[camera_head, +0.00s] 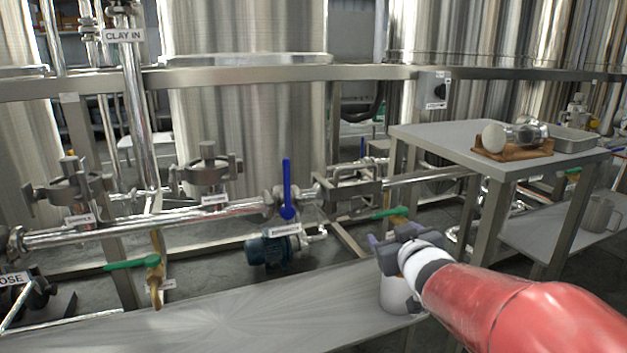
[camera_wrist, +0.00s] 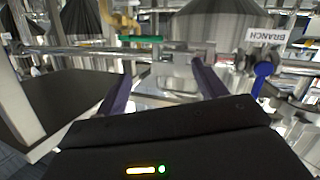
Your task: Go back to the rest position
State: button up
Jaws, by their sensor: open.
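My gripper (camera_head: 378,246) is at the end of my red and white arm, at the lower right of the head view. It is over the far right end of a low grey bench. In the wrist view my gripper (camera_wrist: 160,80) shows two purple fingers spread apart, with nothing between them. Pipework lies beyond the fingers. A pale rounded shape shows just below the gripper in the head view; I cannot tell whether it is a separate object.
A blue-handled valve (camera_head: 287,192) stands upright on the pipe. Green valve handles (camera_head: 132,263) stick out lower down. A grey table (camera_head: 440,136) at right holds a wooden stand (camera_head: 512,152) and a metal tray (camera_head: 572,140). A metal mug (camera_head: 598,214) stands on its lower shelf. The low bench (camera_head: 215,318) is clear.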

jog(key=s+a+f+m+g+p, duration=0.1)
jog(key=s+g, duration=0.4)
jog(key=s, duration=0.8)
jog(key=s+a+f+m+g+p, duration=0.1)
jog(key=s+a+m+g+p, duration=0.1)
jog(key=s, duration=1.1)
jog(key=a+g+p, duration=0.1)
jog(key=g+p, duration=0.1)
jog(key=shift+s+g, duration=0.2)
jog(key=shift+g, duration=0.2)
